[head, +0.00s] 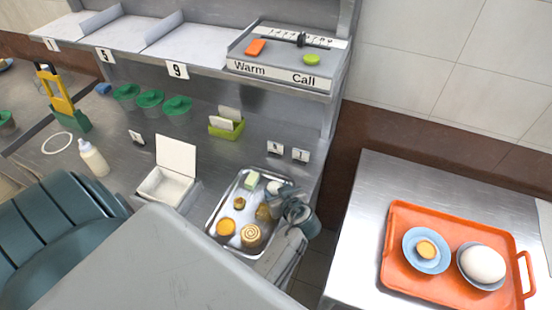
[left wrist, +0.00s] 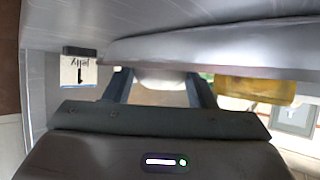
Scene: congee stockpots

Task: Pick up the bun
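My left gripper (head: 291,203) is over the right side of a metal tray (head: 213,215). In the left wrist view its two fingers (left wrist: 160,88) stand apart, with a pale rounded thing (left wrist: 163,79) between them; it may be a bun, but I cannot tell whether they touch it. The gripper hides part of the tray. A large smooth white bun-like thing (head: 484,264) sits in a blue dish on the far right. My right gripper is not seen.
An orange tray (head: 398,285) on the right-hand table holds the blue dishes. An open white box (head: 171,183) stands left of the metal tray. Small number cards (head: 300,155) stand behind it. A shelf (head: 210,45) overhangs the back of the counter.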

